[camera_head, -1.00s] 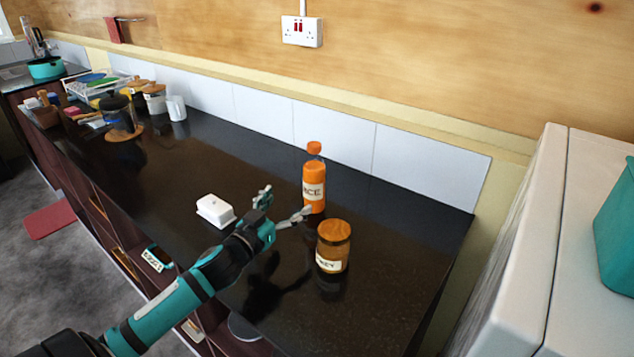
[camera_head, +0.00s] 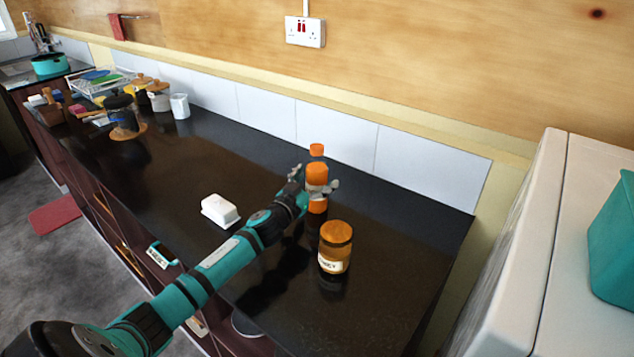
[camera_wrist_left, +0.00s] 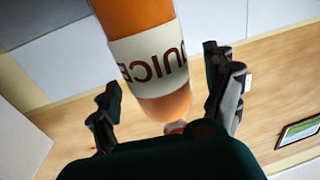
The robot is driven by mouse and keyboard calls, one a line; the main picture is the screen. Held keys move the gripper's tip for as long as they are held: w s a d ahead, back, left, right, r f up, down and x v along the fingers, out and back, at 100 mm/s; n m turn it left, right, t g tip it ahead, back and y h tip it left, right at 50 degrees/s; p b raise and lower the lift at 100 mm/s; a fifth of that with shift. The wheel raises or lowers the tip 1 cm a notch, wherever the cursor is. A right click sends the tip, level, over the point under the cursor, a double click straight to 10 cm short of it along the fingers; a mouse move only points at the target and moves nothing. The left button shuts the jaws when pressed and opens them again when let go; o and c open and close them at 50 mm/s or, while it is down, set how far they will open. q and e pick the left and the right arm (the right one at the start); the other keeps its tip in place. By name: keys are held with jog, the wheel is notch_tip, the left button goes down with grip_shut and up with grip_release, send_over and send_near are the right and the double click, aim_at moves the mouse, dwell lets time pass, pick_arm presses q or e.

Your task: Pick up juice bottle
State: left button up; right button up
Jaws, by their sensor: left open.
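The orange juice bottle (camera_head: 317,174) stands upright on the dark counter near the tiled wall, its middle partly covered by my gripper. My left gripper (camera_head: 315,186) is open at the bottle, with a finger showing on each side of it. In the left wrist view the bottle (camera_wrist_left: 148,50), with its white label reading JUICE, lies between the two spread fingers of the gripper (camera_wrist_left: 168,100). Gaps show between the fingers and the bottle there. My right gripper is not in view.
A honey jar (camera_head: 335,246) stands close in front of the bottle, to the right of my arm. A white butter dish (camera_head: 220,211) sits left of my forearm. A white appliance (camera_head: 530,250) stands at the right. Several kitchen items are at the far left.

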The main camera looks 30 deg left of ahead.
pick_arm(q)
jog(key=shift+w, duration=0.5)
jog(key=c, duration=1.5)
jog(key=shift+r, duration=0.1)
jog(key=shift+c, duration=1)
